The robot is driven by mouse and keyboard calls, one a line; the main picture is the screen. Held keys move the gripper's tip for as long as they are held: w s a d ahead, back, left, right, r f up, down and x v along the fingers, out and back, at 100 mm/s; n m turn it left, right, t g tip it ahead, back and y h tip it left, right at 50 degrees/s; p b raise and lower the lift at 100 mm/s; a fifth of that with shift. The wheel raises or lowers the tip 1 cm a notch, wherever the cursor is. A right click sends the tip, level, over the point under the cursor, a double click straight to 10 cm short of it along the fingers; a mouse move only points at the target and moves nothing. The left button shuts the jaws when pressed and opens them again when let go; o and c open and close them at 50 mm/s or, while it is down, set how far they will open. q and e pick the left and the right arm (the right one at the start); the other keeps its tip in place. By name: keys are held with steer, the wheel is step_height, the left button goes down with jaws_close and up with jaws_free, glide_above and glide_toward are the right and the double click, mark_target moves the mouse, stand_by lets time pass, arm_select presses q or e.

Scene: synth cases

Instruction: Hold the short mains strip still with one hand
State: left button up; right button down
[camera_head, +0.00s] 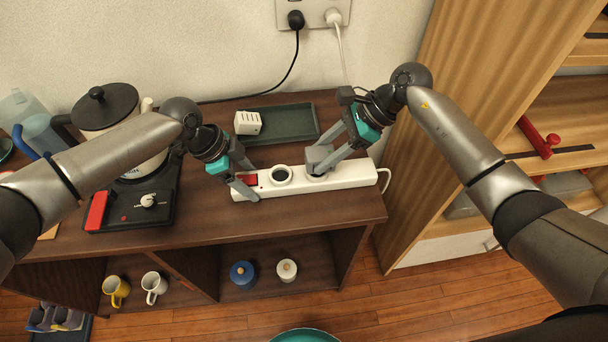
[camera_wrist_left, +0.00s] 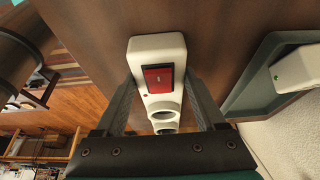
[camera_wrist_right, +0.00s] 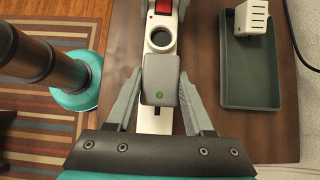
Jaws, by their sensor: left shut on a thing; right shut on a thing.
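The short white mains strip (camera_head: 350,177) lies on the dark wooden top, with a red switch (camera_head: 251,180) at its left end and an open round socket (camera_head: 281,174) beside it. My left gripper (camera_head: 243,183) is shut across the strip's switch end; its fingers flank the strip in the left wrist view (camera_wrist_left: 162,100). My right gripper (camera_head: 320,160) is shut on a grey plug-in block (camera_wrist_right: 160,80) with a green dot, at the strip's middle. I cannot tell whether the block is seated or just above its socket. The block hides part of the strip.
A green tray (camera_head: 295,122) behind the strip holds a white slotted block (camera_head: 247,122). A wooden shelf unit (camera_head: 450,90) stands close on the right.

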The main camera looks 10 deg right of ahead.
steer(key=shift+r, duration=1.3)
steer(key=shift+w+a, duration=0.2)
steer(key=shift+w, duration=0.3)
steer(key=w+a+n+t+h, duration=0.25)
steer(key=w+n+t, duration=0.35)
steer(key=w+n, duration=0.8)
steer(key=shift+w+a+f+m, duration=0.1)
steer(key=shift+w+f+m, duration=0.25)
steer(key=shift+f, duration=0.55)
steer(key=shift+w+f+m, duration=0.3)
steer(key=shift+w+f, duration=0.1)
steer(key=shift+f, duration=0.55)
steer(key=shift+w+a+f+m, duration=0.1)
steer(key=shift+w+f+m, duration=0.25)
steer(key=shift+f, duration=0.55)
